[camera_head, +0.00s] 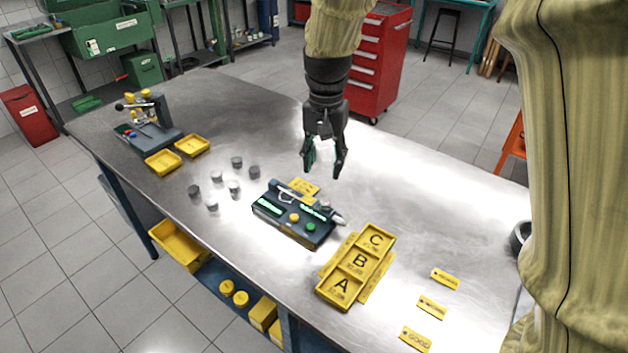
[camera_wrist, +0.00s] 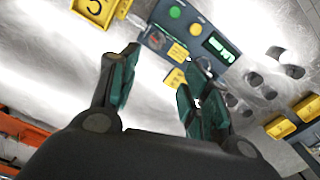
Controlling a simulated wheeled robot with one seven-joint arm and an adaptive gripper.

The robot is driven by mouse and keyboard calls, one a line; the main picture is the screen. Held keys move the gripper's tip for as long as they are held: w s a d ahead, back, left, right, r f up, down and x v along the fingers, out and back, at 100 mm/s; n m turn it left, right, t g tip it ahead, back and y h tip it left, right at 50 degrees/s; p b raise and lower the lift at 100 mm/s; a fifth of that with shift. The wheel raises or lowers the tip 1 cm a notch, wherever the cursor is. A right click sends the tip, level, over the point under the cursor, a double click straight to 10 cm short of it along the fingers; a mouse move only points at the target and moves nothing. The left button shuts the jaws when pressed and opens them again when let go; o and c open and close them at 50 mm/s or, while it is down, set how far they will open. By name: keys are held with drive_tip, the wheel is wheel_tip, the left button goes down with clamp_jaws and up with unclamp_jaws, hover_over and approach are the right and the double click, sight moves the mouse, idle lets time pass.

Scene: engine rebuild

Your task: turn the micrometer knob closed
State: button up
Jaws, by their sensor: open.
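The micrometer station is a dark box (camera_head: 268,215) with green displays, a yellow button and a green button, near the middle of the steel table. A small silver micrometer (camera_head: 287,196) with a frame lies across its top, and its knob (camera_head: 338,218) seems to be the end at the right edge of the box. In the wrist view the box (camera_wrist: 196,36) is ahead, beyond the fingertips, and partly hidden by a finger. My gripper (camera_head: 324,172) is open and empty, pointing down above and behind the box, apart from it. It also shows in the wrist view (camera_wrist: 158,72).
Several grey cylinders (camera_head: 236,187) stand left of the box. A yellow tray marked A, B, C (camera_head: 327,276) is on the right, with yellow tags (camera_head: 445,278) beyond. Two yellow bins (camera_head: 192,145) and a fixture (camera_head: 150,137) are at the far left.

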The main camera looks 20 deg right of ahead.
sight(325, 200)
drive_tip(key=s+f+p, duration=0.1)
drive_tip(key=s+f, duration=0.2)
drive_tip(key=s, duration=0.2)
drive_tip(key=w+f, duration=0.1)
drive_tip(key=f, duration=0.1)
drive_tip(key=w+f, duration=0.3)
drive_tip(key=f, duration=0.1)
drive_tip(key=shift+w+f, duration=0.25)
drive_tip(key=shift+f+p, duration=0.15)
drive_tip(key=shift+p, duration=0.15)
drive_tip(key=shift+s, duration=0.35)
drive_tip(key=shift+s+r, duration=0.35)
drive_tip(key=shift+s, duration=0.2)
drive_tip(key=shift+s+r, duration=0.3)
drive_tip(key=shift+s, duration=0.25)
drive_tip(key=shift+w+a+f, duration=0.1)
drive_tip(key=shift+w+f, duration=0.6)
drive_tip(key=shift+w, duration=0.2)
drive_tip(key=c, duration=0.9)
drive_tip(key=shift+s+r, duration=0.1)
drive_tip(key=shift+r, duration=0.05)
drive_tip(key=shift+c, duration=0.7)
clamp_jaws()
